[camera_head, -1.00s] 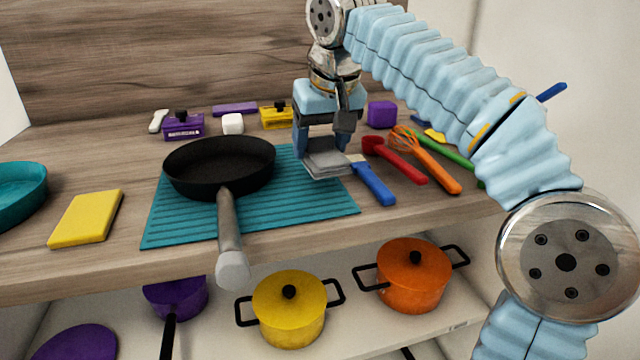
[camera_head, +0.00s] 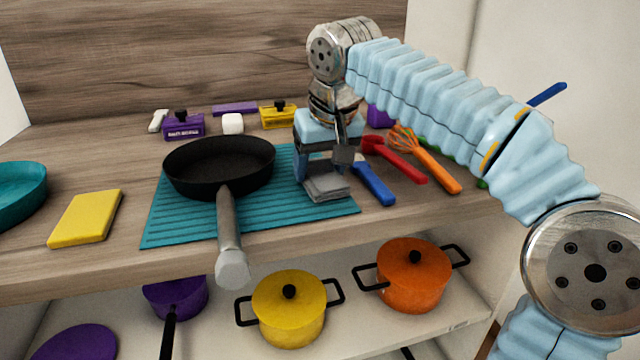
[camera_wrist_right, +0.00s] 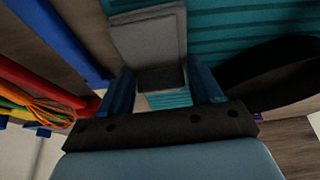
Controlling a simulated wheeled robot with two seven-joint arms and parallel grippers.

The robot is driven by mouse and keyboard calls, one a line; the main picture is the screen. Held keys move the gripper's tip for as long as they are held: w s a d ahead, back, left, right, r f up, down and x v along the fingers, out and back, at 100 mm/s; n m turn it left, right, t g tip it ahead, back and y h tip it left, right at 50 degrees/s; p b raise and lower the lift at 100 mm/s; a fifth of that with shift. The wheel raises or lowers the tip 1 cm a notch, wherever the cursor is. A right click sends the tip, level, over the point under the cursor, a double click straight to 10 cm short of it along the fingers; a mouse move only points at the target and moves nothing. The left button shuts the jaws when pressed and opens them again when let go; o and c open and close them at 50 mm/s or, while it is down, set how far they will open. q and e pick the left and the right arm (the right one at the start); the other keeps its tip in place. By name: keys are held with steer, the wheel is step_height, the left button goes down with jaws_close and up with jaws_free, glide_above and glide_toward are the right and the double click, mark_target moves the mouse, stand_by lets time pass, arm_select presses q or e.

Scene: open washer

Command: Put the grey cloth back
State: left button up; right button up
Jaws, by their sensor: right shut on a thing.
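The folded grey cloth (camera_head: 326,187) is at the right end of the teal ribbed mat (camera_head: 180,222), to the right of the black frying pan (camera_head: 220,165). My right gripper (camera_head: 322,172) is over the cloth, pointing down, with its fingers shut on it. In the right wrist view the cloth (camera_wrist_right: 150,42) reaches out from between the blue fingers, above or on the teal mat (camera_wrist_right: 240,22). I cannot tell whether its underside touches the mat. My left gripper is out of view.
A blue-handled utensil (camera_head: 374,184), a red ladle (camera_head: 400,160) and an orange whisk (camera_head: 436,170) lie close to the right of the cloth. Yellow (camera_head: 289,308) and orange (camera_head: 413,275) pots stand on the shelf below.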

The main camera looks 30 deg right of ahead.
mark_target(329, 183)
steer(key=shift+f, duration=0.1)
steer(key=o, duration=1.6)
steer(key=c, duration=0.3)
steer(key=v, duration=0.9)
